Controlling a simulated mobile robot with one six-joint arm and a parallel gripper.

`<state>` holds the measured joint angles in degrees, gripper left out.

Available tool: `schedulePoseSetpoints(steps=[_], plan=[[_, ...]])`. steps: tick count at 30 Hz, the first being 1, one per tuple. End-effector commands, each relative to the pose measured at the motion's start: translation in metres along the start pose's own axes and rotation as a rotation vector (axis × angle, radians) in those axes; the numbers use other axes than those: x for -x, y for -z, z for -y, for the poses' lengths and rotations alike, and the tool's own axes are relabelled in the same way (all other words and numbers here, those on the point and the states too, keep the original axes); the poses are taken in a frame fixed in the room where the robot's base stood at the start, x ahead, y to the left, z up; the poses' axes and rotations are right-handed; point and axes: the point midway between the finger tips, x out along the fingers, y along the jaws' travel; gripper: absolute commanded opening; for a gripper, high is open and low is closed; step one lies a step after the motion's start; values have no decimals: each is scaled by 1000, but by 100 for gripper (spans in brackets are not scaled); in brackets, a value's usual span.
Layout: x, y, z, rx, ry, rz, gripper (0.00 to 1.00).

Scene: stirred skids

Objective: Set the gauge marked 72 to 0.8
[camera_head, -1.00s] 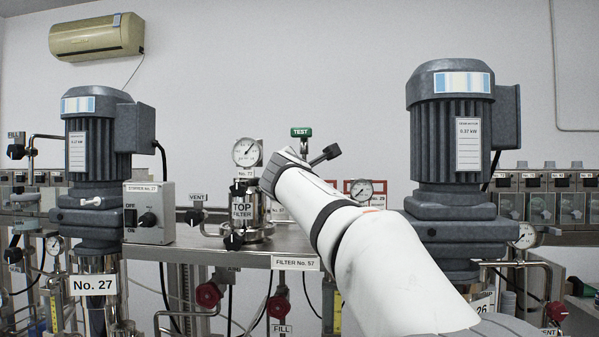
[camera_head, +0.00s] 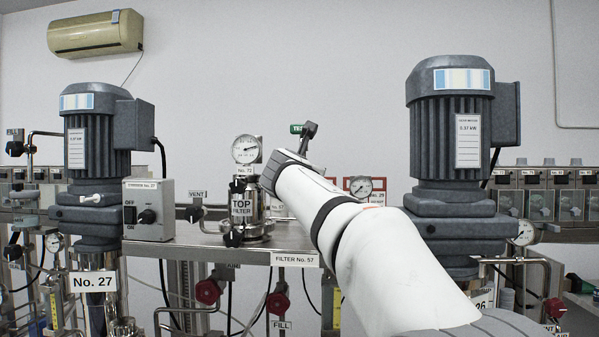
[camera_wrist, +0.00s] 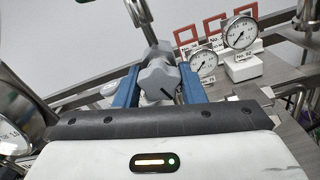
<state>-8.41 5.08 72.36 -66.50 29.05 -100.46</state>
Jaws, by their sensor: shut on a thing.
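The gauge marked 72 (camera_head: 246,149) is a round white dial above the top filter (camera_head: 241,203) in the head view. Its dark needle points to the right and slightly up; the exact value is too small to read. My gripper (camera_wrist: 160,82) has its blue fingers shut on a grey lobed knob (camera_wrist: 157,76) in the wrist view. In the head view my arm hides the fingers and the knob, just right of the gauge. A partial dial (camera_wrist: 12,136) shows at the left edge of the wrist view; I cannot tell which gauge it is.
Two more gauges (camera_wrist: 203,63) (camera_wrist: 239,32) stand beyond the knob at the right in the wrist view. Large grey motors (camera_head: 90,140) (camera_head: 455,140) flank the filter. A switch box (camera_head: 148,210) and vent valve (camera_head: 194,213) stand left of it.

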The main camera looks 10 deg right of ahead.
Motion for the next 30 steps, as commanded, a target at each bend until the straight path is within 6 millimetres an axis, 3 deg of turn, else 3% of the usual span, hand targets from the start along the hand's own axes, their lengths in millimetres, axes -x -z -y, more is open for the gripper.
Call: schedulePoseSetpoints(steps=[14,15,23,30], plan=[[0,1,0,17,0,-1,14],[0,1,0,17,0,-1,37],[0,1,0,16,0,-1,57],[1,1,0,15,0,-1,57]])
